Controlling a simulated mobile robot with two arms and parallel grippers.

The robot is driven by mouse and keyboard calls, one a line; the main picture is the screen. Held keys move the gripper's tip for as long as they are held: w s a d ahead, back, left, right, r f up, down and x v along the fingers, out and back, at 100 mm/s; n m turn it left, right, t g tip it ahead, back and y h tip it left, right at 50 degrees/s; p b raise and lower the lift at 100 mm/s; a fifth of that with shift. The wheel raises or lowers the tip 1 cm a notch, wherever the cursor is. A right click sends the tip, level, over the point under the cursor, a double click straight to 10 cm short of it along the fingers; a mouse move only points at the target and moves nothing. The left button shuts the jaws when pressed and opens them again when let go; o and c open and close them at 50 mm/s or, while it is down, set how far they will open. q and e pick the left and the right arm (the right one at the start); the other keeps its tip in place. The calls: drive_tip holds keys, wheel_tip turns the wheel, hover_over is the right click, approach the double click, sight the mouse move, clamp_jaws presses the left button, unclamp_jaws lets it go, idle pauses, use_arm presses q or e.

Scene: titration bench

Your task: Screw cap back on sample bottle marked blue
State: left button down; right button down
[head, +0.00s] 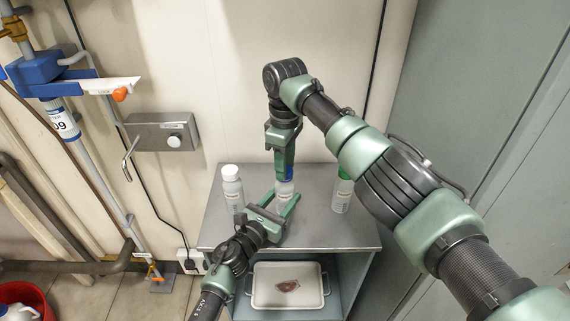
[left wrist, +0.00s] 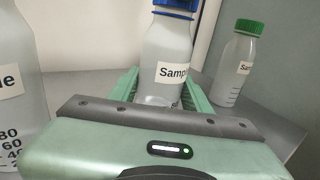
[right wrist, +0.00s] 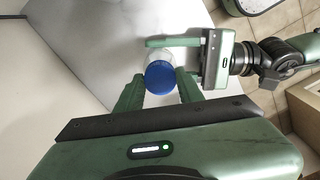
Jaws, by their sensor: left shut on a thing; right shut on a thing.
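The blue-marked sample bottle (head: 284,189) stands upright in the middle of the grey bench top; it also shows in the left wrist view (left wrist: 166,60). The blue cap (right wrist: 161,77) sits at the bottle's mouth; whether it is threaded on cannot be told. My left gripper (head: 286,203) is shut around the bottle's body from the front, one finger on each side. My right gripper (head: 287,177) points down from above and is shut on the blue cap. In the right wrist view its fingertips (right wrist: 160,85) flank the cap.
A white-capped bottle (head: 232,188) stands left of the blue-marked one, and a green-capped bottle (head: 342,191) stands right. The bench top (head: 330,235) is clear at front right. A tray (head: 262,298) lies on the shelf below. A wall rises close behind.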

drive_tip(key=m, duration=1.2)
drive_tip(key=shift+m, duration=0.4)
drive_tip(key=m, duration=0.4)
drive_tip(key=shift+w+d, duration=0.1)
drive_tip(key=c, duration=1)
unclamp_jaws()
drive_tip(key=shift+c, duration=0.2)
